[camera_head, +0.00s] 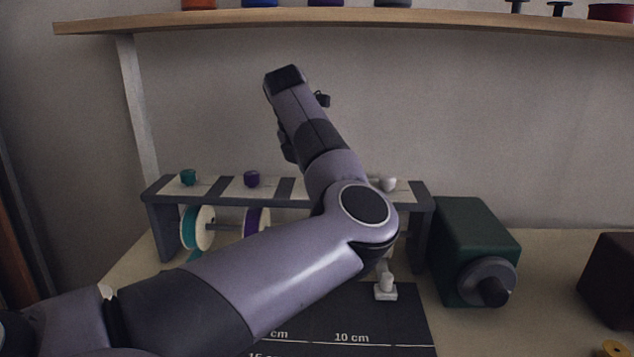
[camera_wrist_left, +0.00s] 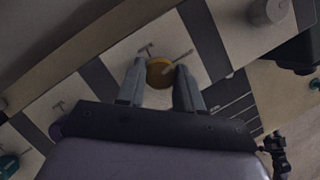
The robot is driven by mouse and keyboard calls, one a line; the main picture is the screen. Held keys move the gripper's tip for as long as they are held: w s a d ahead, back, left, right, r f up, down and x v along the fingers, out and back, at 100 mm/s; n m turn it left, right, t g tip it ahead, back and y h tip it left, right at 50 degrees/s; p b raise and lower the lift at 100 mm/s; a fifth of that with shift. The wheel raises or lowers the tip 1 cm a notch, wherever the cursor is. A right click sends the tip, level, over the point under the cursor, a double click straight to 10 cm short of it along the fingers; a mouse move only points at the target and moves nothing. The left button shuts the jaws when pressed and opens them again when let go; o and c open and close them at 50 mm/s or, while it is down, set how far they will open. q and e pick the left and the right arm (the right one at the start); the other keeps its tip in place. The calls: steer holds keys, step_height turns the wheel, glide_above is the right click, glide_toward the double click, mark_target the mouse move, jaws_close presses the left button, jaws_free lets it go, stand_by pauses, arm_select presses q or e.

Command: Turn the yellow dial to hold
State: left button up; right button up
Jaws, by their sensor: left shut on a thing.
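The yellow dial (camera_wrist_left: 158,73) sits on the top of the rack and shows in the left wrist view. My left gripper (camera_wrist_left: 160,68) has one finger on each side of it and is shut on it. A thin pale bar (camera_wrist_left: 179,59) runs from near the dial toward the upper right, and a small T-shaped mark (camera_wrist_left: 145,48) lies just above it. I cannot read any hold label. In the head view my left arm hides the dial and the fingertips. My right gripper is in neither view.
The rack (camera_head: 215,193) also carries a teal knob (camera_head: 188,177), a purple knob (camera_head: 252,178) and a white knob (camera_head: 388,183), with ribbon spools below. A green box (camera_head: 470,230) with a crank stands right. A wooden shelf (camera_head: 450,18) runs above. A dark measuring mat (camera_head: 400,325) lies in front.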

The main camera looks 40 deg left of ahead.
arm_select(q)
steer(key=shift+a+m+h+b, duration=0.1)
steer(key=shift+m+h+b, duration=0.4)
steer(key=shift+m, duration=0.7)
steer(key=o, duration=1)
steer(key=shift+o, duration=0.2)
steer(key=v, duration=0.7)
steer(key=shift+r, duration=0.1)
